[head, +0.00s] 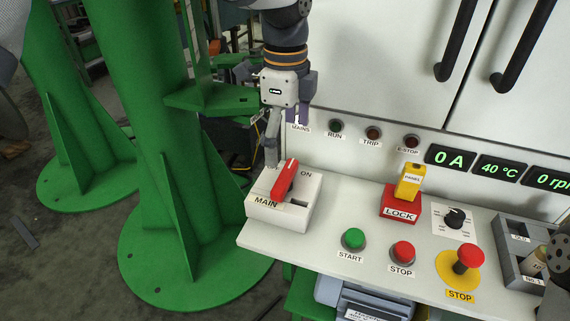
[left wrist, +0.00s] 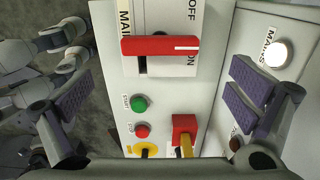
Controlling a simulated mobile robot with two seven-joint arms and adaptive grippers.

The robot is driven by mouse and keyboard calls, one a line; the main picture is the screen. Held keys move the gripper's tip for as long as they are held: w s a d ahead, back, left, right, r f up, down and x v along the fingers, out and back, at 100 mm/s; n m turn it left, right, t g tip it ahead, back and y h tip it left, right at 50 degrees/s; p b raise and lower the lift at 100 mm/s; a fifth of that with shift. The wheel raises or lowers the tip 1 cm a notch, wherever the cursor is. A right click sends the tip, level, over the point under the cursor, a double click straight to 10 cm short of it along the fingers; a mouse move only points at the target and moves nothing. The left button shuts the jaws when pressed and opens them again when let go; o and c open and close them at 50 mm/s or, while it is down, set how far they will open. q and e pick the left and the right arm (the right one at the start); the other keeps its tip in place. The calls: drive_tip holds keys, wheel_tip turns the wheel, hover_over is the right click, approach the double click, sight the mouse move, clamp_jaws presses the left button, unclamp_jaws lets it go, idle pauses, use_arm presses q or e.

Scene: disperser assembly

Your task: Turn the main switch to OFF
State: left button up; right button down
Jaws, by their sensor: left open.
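The main switch is a white box (head: 296,212) at the left end of the panel, with a red rotary handle (head: 285,180). In the left wrist view the red handle (left wrist: 160,46) lies crosswise. Its white mark is at the right end, closer to the ON label than to OFF. In the head view the OFF label is hidden. My left gripper (head: 287,138) points down just behind and above the handle, open and empty. In the left wrist view its pads (left wrist: 160,92) are wide apart, with the handle beyond them, not between them.
The panel also holds a green START button (head: 353,239), a red STOP button (head: 402,252), a yellow-ringed red STOP button (head: 468,259), a red LOCK block (head: 400,202) and a black knob (head: 455,218). The MAINS lamp (left wrist: 276,53) glows white. A green column (head: 150,120) stands left.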

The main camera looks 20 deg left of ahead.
sight(285, 175)
use_arm(q)
wheel_tip(285, 175, down, 8)
drive_tip(key=shift+f, duration=0.2)
drive_tip(key=c, duration=0.9)
